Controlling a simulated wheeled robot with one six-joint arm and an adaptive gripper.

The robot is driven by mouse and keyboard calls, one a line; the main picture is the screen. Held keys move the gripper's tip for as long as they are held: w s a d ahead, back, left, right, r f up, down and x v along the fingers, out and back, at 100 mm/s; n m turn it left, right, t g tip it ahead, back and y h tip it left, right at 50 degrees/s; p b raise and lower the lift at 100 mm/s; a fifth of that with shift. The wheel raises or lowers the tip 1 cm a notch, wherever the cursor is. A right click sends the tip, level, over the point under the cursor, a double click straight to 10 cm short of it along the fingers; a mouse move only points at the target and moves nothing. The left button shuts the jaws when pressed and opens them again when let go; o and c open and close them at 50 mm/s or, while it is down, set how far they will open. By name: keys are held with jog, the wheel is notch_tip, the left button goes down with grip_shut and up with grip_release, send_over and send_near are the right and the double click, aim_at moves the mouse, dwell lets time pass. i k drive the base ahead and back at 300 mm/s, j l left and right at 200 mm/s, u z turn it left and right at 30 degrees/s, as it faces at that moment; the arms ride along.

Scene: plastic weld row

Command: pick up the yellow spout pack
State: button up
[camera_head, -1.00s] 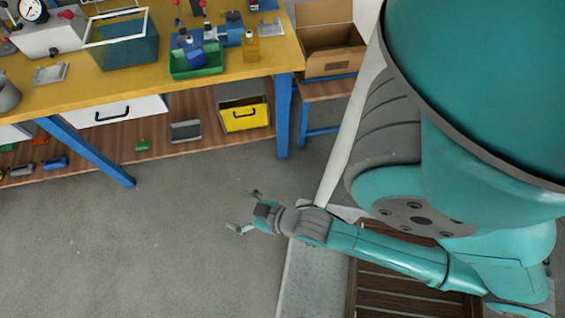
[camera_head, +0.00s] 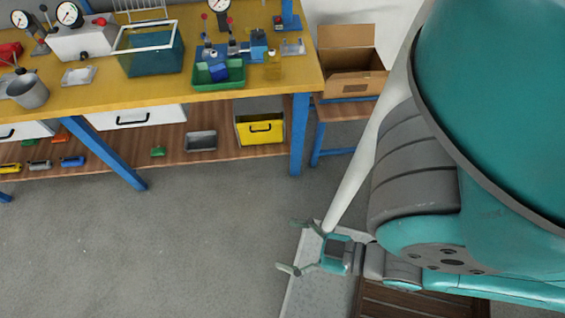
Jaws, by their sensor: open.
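The yellow spout pack (camera_head: 272,67) appears to be the small upright yellow item with a pale top at the right end of the yellow bench top (camera_head: 285,92). It stands just right of the green tray (camera_head: 218,84). My gripper (camera_head: 287,246) is open and empty, its two fingers spread and pointing left. It is over the floor, well below the bench in the picture and far from the pack.
A blue press-like fixture (camera_head: 258,45) stands close behind the pack. A glass-sided tank (camera_head: 148,48) is to the left. An open cardboard box (camera_head: 350,75) stands right of the bench. A blue bench leg (camera_head: 299,135) rises nearby. Grey floor (camera_head: 180,240) is clear.

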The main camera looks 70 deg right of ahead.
aim_at(272, 58)
jog(key=z, duration=1.4)
